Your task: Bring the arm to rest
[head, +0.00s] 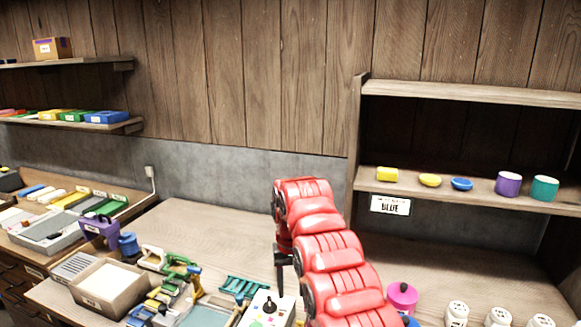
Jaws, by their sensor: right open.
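My right arm, red with black joints, rises from the bottom of the head view and bends over at its top. My right gripper (286,272) is dark and hangs down on the left side of the arm, over the worktable (222,232). Its jaws are open, and I see nothing between them. Part of it is hidden behind the red arm links. My left gripper is not in view.
A white box with coloured knobs (268,308) and a green rack (243,286) lie near the gripper. A tray (104,308) and cluttered tools stand left. A pink pot (402,296) and white jars (457,313) stand right. A shelf (470,193) holds coloured items. The table's back middle is clear.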

